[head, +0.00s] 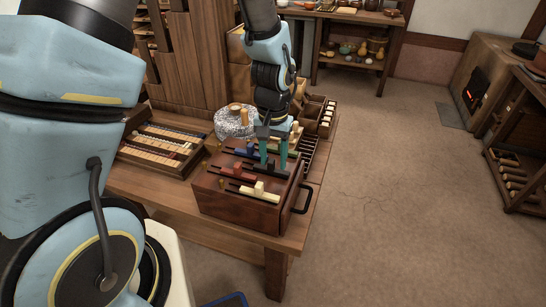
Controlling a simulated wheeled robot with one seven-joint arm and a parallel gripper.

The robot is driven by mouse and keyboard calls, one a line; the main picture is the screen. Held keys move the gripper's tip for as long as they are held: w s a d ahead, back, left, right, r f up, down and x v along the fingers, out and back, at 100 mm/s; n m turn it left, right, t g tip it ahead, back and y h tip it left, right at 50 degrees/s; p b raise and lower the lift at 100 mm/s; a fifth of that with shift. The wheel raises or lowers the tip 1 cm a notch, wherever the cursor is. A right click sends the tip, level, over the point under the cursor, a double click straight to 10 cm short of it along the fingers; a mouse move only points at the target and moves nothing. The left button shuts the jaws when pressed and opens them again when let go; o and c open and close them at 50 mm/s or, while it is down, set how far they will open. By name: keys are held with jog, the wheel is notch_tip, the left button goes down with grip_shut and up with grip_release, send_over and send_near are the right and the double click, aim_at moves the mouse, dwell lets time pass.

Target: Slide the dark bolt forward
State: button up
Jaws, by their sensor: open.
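A reddish-brown wooden box (235,209) stands at the front corner of the wooden table. Several slots cross its top, with coloured bolts in them. A cream bolt (259,191) is nearest, then a red bolt (233,171), a dark blue bolt (244,153) and a green one behind. The dark blue bolt is the darkest that I can make out; my gripper may hide others. My gripper (273,166) points down over the right part of the box top, fingers apart, just right of the blue and red bolts. I cannot tell whether a finger touches a bolt.
A black handle (302,199) sticks out from the box's right side. A tray of coloured pieces (160,146) lies left, a speckled round stone (232,123) behind. A compartmented wooden box (318,117) stands at the back right. The floor right of the table is clear.

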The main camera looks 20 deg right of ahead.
aim_at(273, 161)
notch_tip(273, 161, up, 11)
jog(key=shift+b, duration=0.4)
jog(key=shift+a+f, duration=0.1)
dwell(0.4)
jog(key=w+a+r+n, duration=0.1)
jog(key=w+a+n, duration=0.1)
jog(key=a, duration=1.2)
jog(key=w+a+r+n+t, duration=0.1)
jog(key=a+n, duration=0.4)
jog(key=a, duration=0.9)
jog(key=shift+w+a+t+p, duration=0.2)
jog(key=shift+w+t+p, duration=0.1)
jog(key=shift+w+p, duration=0.25)
jog(key=shift+r, duration=0.1)
